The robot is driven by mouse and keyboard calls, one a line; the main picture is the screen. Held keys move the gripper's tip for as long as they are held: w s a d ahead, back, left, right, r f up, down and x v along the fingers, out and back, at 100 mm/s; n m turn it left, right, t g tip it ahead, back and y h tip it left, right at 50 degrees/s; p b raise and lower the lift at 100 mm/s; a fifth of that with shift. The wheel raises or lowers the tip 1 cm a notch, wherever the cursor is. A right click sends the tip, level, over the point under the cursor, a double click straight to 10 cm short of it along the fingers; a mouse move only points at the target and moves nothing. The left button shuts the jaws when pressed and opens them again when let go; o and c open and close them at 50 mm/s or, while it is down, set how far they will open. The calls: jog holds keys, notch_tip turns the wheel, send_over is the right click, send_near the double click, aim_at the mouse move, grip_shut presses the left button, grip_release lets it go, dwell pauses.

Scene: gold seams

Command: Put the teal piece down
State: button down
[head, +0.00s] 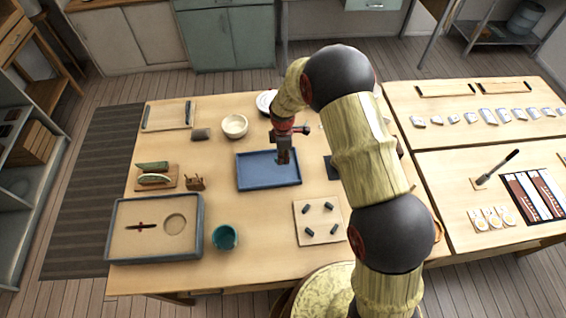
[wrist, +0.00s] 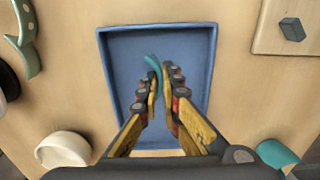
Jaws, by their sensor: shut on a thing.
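My gripper (wrist: 160,82) is shut on the teal piece (wrist: 152,61), a small curved shard that sticks out past the fingertips in the wrist view. The fingers hide part of it. Gripper and piece are over the blue tray (wrist: 203,55); I cannot tell whether the piece touches the tray floor. In the head view my gripper (head: 284,156) points down over the right part of the blue tray (head: 254,183). The teal piece cannot be made out there. The rest of the tray floor looks empty.
A white bowl (head: 234,125) stands behind the tray, and a teal cup (head: 225,236) in front. A board with several dark pegs (head: 319,233) lies at front right. A sand tray (head: 116,245) is at front left.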

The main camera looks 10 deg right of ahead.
jog(key=shift+f, duration=1.4)
jog(key=shift+s, duration=0.1)
jog(key=shift+f, duration=0.15)
jog(key=c, duration=2)
grip_release()
